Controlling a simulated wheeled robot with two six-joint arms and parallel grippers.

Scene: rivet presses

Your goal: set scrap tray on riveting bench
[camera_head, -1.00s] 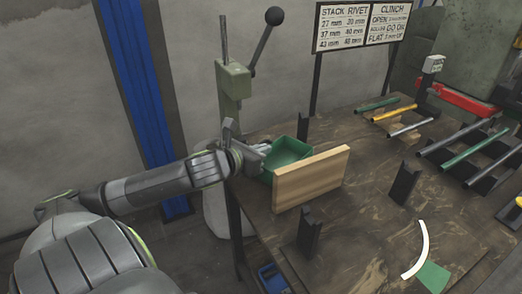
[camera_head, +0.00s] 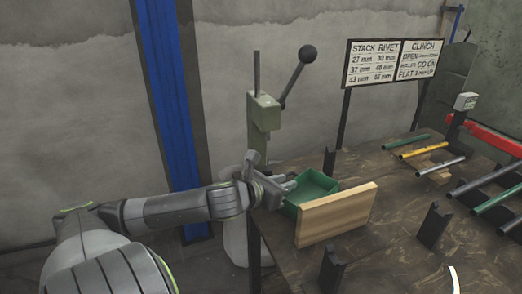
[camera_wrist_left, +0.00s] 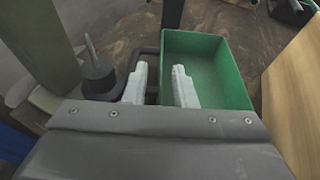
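The scrap tray, a green open box (camera_head: 315,186), stands on the riveting bench (camera_head: 375,252), behind a wooden board. In the left wrist view the green tray (camera_wrist_left: 215,75) looks empty, with a dark handle-like bar (camera_wrist_left: 150,52) at its left side. My left gripper (camera_head: 287,186) is at the tray's left side. In the left wrist view its two pale fingers (camera_wrist_left: 160,84) are apart, with the dark bar between them and the right finger over the tray's near left part. I cannot tell whether they touch it. My right gripper is not in view.
The wooden board (camera_head: 336,213) stands upright right in front of the tray. A green lever press (camera_head: 264,112) rises behind my left gripper. Dark upright brackets (camera_head: 433,225) stand on the bench. Coloured rods (camera_head: 421,149) lie at the right, and a sign (camera_head: 375,63) stands at the back.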

